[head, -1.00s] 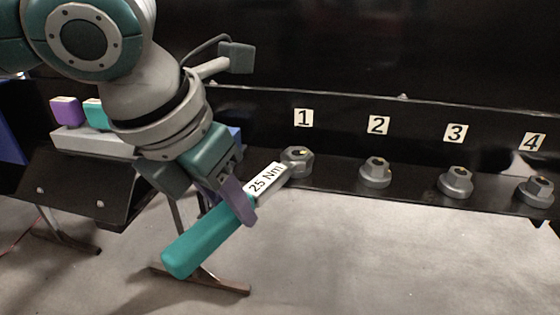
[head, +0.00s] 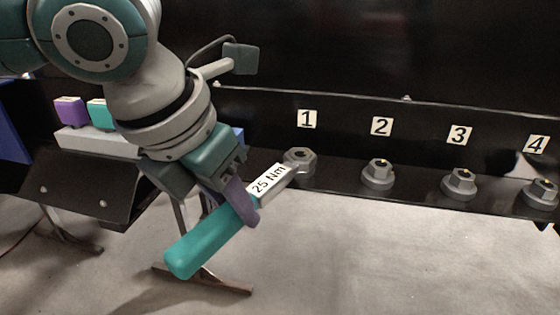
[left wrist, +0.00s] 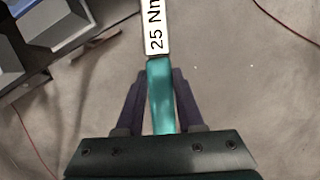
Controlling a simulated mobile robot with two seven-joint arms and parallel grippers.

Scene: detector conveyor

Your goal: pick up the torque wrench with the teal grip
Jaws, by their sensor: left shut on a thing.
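The torque wrench with the teal grip (head: 210,238) carries a white "25 Nm" label. It slants from lower left up to the right, and its far end is at the bolt under number 1 (head: 299,160); I cannot tell whether they touch. My left gripper (head: 240,202) is shut on the wrench near the label end of the grip. In the left wrist view the teal grip (left wrist: 161,95) runs between the two purple fingers of the left gripper (left wrist: 160,82). My right gripper is not in view.
Bolts numbered 2 (head: 378,174), 3 (head: 459,184) and 4 (head: 541,194) stand along the dark ledge to the right. A rack (head: 95,141) at the left has a purple block (head: 70,111) and a teal block (head: 99,114). Open grey floor (head: 400,265) lies in front.

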